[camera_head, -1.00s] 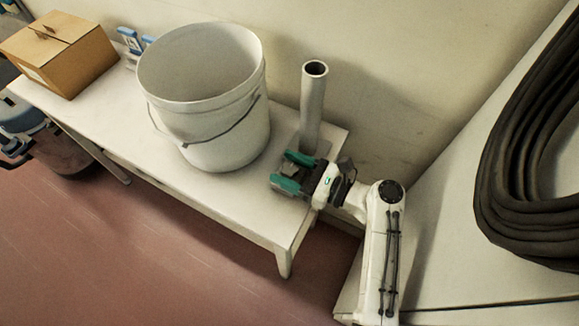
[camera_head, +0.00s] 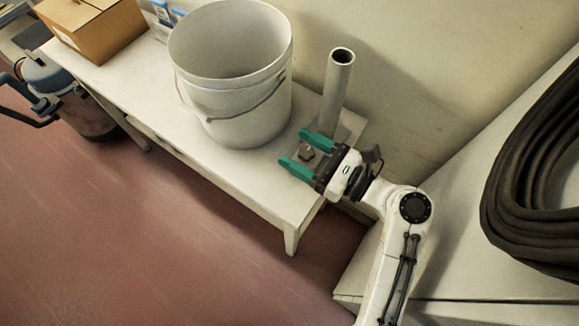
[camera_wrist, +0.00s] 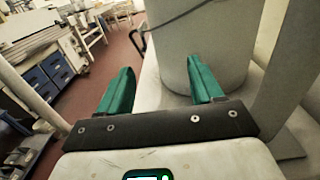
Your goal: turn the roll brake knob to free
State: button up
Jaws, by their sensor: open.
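A small dark, angular knob (camera_head: 307,152) sits low beside the foot of an upright grey tube (camera_head: 337,95) on the white table. It is too small to read its setting. My gripper (camera_head: 296,147) has teal fingers, spread apart and empty. In the head view the knob shows between the fingers; I cannot tell the height gap or whether they touch it. In the wrist view my gripper (camera_wrist: 162,68) is open toward the white bucket (camera_wrist: 225,45), and the knob is not seen there.
The white bucket (camera_head: 235,85) stands left of the tube on the table (camera_head: 225,165). A cardboard box (camera_head: 95,30) is at the far left end. Black hose (camera_head: 515,190) lies on a pale surface at right. Open red floor (camera_head: 120,240) lies in front.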

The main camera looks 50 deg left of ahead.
jog(key=s+d+r, duration=0.4)
jog(key=s, duration=0.3)
jog(key=shift+s+d, duration=0.3)
jog(key=shift+s, duration=0.05)
